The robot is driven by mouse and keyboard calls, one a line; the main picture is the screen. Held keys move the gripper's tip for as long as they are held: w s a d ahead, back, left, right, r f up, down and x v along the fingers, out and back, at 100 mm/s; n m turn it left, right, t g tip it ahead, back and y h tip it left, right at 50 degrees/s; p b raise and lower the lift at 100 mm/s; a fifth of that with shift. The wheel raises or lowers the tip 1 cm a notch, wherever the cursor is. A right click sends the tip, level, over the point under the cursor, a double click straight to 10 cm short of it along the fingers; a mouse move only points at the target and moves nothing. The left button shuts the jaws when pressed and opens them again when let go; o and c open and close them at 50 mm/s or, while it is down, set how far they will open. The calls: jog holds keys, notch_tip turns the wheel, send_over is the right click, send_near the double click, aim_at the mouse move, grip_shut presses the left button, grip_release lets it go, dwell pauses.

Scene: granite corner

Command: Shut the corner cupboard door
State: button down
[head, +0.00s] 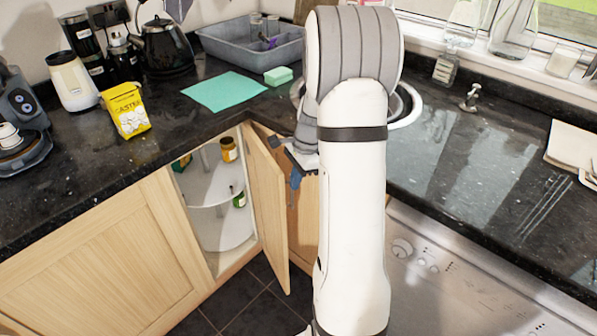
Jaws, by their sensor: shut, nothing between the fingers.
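The corner cupboard door (265,207) is light wood and stands open, swung out from the corner under the counter. Through the opening I see white carousel shelves (222,190) with an orange-lidded jar (229,149) and a green-labelled bottle (238,199). My gripper (294,180) is shut and empty. It is at the right side of the door, near its upper part. I cannot tell whether it touches the door. My arm hides part of the corner and the area right of the door.
A black granite counter (180,130) runs along both sides. On it are a yellow packet (125,110), a green cloth (223,91), a sponge (278,76) and a grey basin (250,42). Dark floor tiles (245,305) are clear below.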

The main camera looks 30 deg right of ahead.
aim_at(292, 192)
jog(key=x, duration=0.4)
jog(key=shift+f, duration=0.3)
jog(key=shift+a, duration=0.1)
